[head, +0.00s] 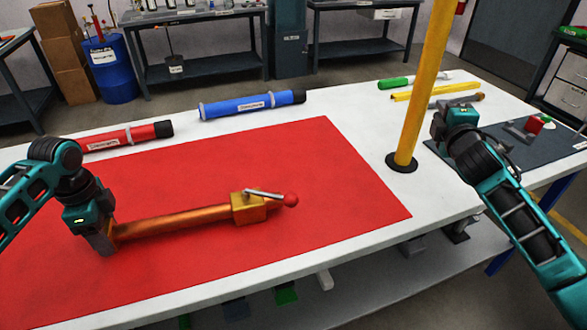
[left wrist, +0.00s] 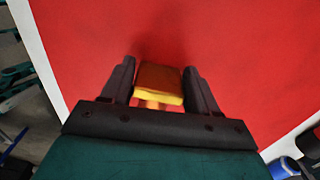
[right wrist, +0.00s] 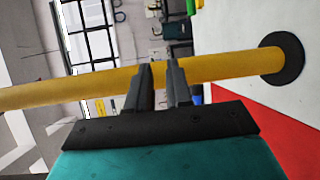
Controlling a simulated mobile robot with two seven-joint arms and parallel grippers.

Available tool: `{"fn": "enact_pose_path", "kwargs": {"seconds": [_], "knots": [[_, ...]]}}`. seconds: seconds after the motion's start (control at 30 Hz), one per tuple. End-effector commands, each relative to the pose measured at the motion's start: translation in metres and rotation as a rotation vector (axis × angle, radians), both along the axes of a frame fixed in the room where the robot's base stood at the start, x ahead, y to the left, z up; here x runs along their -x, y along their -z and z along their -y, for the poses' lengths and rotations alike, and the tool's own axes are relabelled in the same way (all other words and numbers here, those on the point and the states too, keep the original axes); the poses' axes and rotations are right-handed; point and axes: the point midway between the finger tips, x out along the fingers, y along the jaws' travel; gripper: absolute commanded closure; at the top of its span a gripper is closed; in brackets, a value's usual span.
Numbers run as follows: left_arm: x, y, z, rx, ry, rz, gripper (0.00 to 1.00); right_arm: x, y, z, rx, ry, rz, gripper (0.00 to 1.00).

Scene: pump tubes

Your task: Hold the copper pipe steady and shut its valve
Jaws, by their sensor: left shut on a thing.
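The copper pipe (head: 175,222) lies over the red mat (head: 330,160). At its right end is a brass valve block (head: 249,209) with a silver lever (head: 264,194) ending in a red knob (head: 291,199). The lever points right, at a slight slant to the pipe in the picture. My left gripper (head: 107,248) is shut on the pipe's left end. In the left wrist view the orange-yellow pipe end (left wrist: 160,84) sits between both fingers. My right gripper (right wrist: 159,64) is well away from the valve, with a narrow gap between its fingers. In the head view its fingertips are hidden.
A yellow post (head: 425,80) rises from a black base on the white table (head: 365,125), between the valve and my right arm. Behind the mat lie a red tube (head: 125,137) and a blue tube (head: 250,105). A dark mat (head: 495,150) lies at right. The red mat around the valve is clear.

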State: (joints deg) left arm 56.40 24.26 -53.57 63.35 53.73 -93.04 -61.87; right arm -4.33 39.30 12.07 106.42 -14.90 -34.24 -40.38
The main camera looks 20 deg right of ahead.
Motion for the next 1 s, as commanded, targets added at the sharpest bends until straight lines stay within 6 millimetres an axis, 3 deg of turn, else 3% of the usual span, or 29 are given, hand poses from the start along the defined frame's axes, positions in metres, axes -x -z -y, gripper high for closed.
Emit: {"fn": "enact_pose_path", "kwargs": {"seconds": [0.2, 0.53, 0.6, 0.8, 1.0], "knots": [[-0.001, -0.001, 0.001, 0.003, 0.000, 0.002, 1.00, -0.003, -0.013, 0.011, -0.130, 0.003, -0.122, 1.00], [-0.001, -0.001, 0.001, 0.003, -0.001, 0.003, 1.00, -0.001, -0.027, -0.011, -0.266, -0.151, -0.325, 1.00], [-0.001, -0.001, 0.001, 0.003, -0.001, 0.003, 1.00, -0.007, -0.005, -0.031, -0.478, -0.159, -0.369, 1.00], [-0.001, -0.001, 0.001, 0.003, -0.001, 0.003, 1.00, -0.013, 0.033, -0.100, -1.038, -0.142, -0.555, 1.00], [-0.001, -0.001, 0.000, 0.003, -0.001, 0.003, 1.00, 0.000, 0.041, -0.172, -1.467, -0.062, -0.833, 1.00]]}}
